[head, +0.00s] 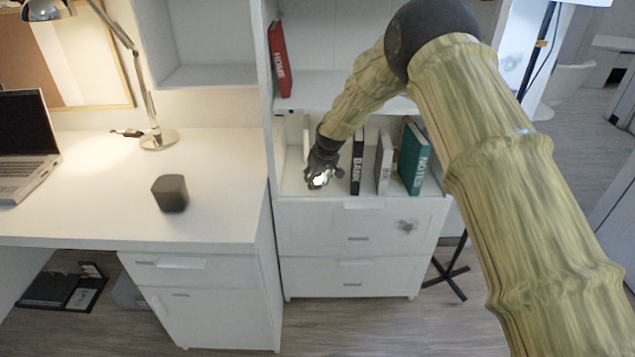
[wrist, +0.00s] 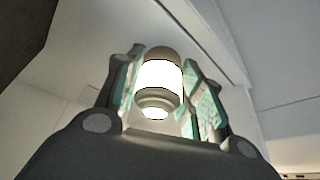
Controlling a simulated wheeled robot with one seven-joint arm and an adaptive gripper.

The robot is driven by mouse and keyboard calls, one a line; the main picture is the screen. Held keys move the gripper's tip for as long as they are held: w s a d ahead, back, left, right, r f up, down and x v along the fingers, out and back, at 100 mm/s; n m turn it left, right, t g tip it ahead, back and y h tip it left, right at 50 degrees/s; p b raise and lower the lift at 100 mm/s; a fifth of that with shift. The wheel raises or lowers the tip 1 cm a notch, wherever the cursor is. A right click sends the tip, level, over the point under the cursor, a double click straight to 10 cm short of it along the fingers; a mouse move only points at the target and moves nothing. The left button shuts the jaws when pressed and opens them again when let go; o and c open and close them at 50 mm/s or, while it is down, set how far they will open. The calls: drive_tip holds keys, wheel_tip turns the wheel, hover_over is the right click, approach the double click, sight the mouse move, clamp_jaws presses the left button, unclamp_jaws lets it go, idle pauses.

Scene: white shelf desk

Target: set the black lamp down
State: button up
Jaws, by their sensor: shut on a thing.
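A small glowing lamp (wrist: 160,76) with a bright white middle and a dull dark cap and base sits between my fingers in the wrist view. My gripper (wrist: 163,92) is shut on it, with a greenish pad on each side. In the head view my gripper (head: 322,167) is at the left part of the shelf opening, left of the books, and the lamp (head: 321,180) shows as a bright spot at its tip. The fingers hide much of the lamp there. I cannot tell whether its base touches the shelf board.
A black book (head: 357,162), a grey book (head: 384,163) and a green book (head: 413,158) stand right of my gripper. A red book (head: 279,60) leans on the shelf above. A dark speaker-like block (head: 170,193) and a laptop (head: 27,150) are on the desk (head: 225,205).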

drive_tip(key=shift+s+d+f, duration=0.1)
drive_tip(key=shift+f, duration=0.6)
drive_tip(key=shift+f, duration=0.1)
drive_tip(key=o, duration=1)
drive_tip(key=v, duration=1.2)
